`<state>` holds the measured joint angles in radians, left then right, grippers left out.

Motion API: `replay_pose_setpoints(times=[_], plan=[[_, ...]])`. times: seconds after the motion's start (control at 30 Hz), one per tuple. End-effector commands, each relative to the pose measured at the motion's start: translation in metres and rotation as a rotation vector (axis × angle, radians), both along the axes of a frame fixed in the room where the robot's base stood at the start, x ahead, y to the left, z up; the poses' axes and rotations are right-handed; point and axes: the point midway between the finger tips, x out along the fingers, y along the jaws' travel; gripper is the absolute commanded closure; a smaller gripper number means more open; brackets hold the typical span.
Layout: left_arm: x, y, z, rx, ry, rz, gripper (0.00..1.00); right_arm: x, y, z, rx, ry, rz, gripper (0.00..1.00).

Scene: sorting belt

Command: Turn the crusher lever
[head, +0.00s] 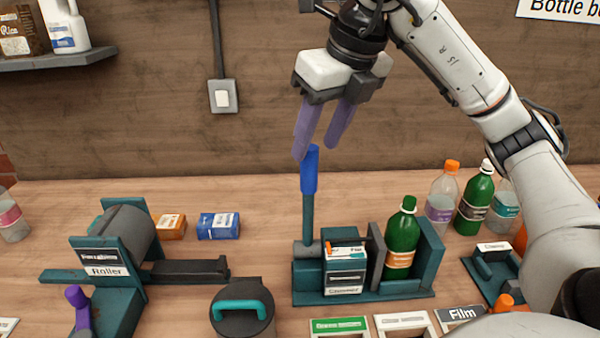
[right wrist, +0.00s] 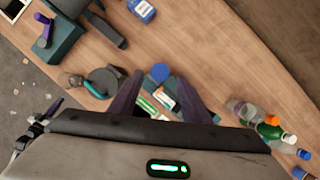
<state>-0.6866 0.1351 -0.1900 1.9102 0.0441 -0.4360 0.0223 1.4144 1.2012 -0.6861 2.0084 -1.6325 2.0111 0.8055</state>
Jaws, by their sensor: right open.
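The crusher (head: 350,298) is a dark teal frame on the table. Its lever (head: 309,172) stands nearly upright at the frame's left side, with a blue grip on a teal rod. My left gripper is not in view.
A roller machine (head: 125,240) with a purple handle stands to the left. A dark lidded pot (head: 242,315) stands in front. Several bottles (head: 440,200) stand at the right. Two small boxes (head: 218,226) lie behind. A wooden wall (head: 150,120) closes the back.

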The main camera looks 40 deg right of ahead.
Motion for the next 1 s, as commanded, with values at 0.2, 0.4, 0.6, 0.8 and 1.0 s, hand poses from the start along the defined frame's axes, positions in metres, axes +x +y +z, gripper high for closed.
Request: replay_pose_setpoints(times=[0.2,0.4,0.6,0.8,1.0], plan=[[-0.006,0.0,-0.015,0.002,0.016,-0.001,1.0,0.015,-0.002,-0.041,0.001,0.007,0.0,0.57],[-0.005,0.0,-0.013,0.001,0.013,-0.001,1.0,0.028,-0.003,-0.069,0.001,0.005,0.001,0.57],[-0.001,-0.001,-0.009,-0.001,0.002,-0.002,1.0,0.034,-0.003,-0.081,0.003,0.002,0.002,0.57],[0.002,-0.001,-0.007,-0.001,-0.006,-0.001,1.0,0.034,-0.003,-0.083,0.002,0.001,0.002,0.57],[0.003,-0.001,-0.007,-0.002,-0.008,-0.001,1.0,0.034,-0.003,-0.082,0.002,0.002,0.003,0.79]])
